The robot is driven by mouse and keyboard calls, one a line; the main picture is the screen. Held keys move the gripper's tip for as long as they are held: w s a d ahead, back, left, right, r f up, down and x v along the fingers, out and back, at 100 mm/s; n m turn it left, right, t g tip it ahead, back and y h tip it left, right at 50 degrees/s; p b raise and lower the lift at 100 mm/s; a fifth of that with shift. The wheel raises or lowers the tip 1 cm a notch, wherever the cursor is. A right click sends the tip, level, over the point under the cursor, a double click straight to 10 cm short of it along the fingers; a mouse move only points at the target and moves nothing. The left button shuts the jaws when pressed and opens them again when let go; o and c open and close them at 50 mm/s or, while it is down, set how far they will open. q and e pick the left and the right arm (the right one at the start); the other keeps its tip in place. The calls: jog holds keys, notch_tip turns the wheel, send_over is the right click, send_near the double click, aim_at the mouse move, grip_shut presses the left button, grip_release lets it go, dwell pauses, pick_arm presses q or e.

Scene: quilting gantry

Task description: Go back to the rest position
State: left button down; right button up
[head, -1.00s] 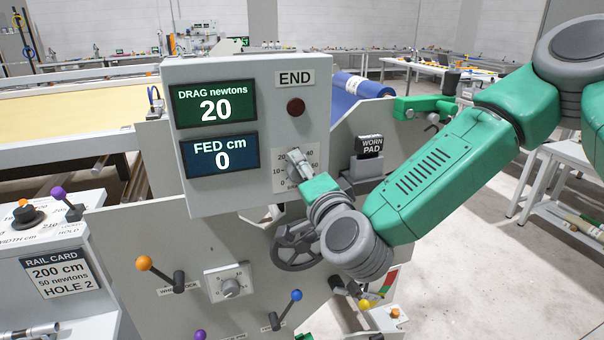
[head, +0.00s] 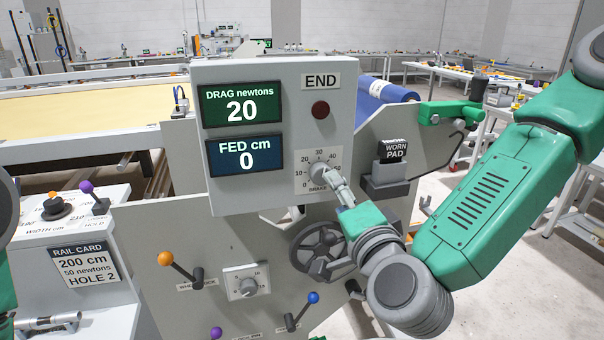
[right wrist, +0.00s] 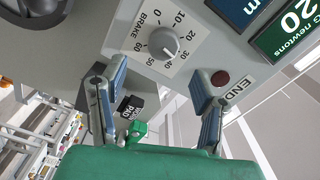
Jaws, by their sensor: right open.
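My right gripper (head: 340,188) is open and empty, just below and right of the round BRAKE knob (head: 319,171) on the grey control box (head: 280,195). In the right wrist view, its two blue-grey fingers (right wrist: 160,95) stand wide apart. The knob (right wrist: 163,42) shows whole beyond them, with a visible gap and nothing held. The display reads DRAG 20 newtons and FED 0 cm. Part of my left arm shows at the left edge of the head view; its gripper is out of frame.
A handwheel (head: 318,248) sits just below my right gripper. Orange (head: 165,258) and blue (head: 313,297) ball levers stick out lower down. A worn pad holder (head: 390,172) stands right of the box. Open floor (head: 480,290) lies at the right.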

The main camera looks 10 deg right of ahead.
jog(key=s+a+f+n+g+y+b, duration=0.1)
jog(key=s+f+n+g, duration=0.35)
jog(key=f, duration=0.85)
jog(key=s+f+n+g+y+b, duration=0.15)
jog(key=s+f+n+g, duration=0.35)
jog(key=f, duration=0.8)
jog(key=s+d+f+n+g+h, duration=0.1)
jog(key=s+d+f+g, duration=0.1)
jog(key=s+d+f, duration=0.2)
jog(key=s+d+f+n+g+h, duration=0.1)
jog(key=s+d+f+n+g, duration=0.1)
jog(key=s+f, duration=0.3)
jog(key=s+d+f+n+g+h, duration=0.1)
jog(key=s+d+f+g, duration=0.3)
jog(key=s, duration=0.7)
jog(key=shift+d+f+n, duration=0.35)
jog(key=shift+d+f, duration=0.3)
jog(key=shift+d, duration=0.2)
jog(key=shift+w, duration=0.1)
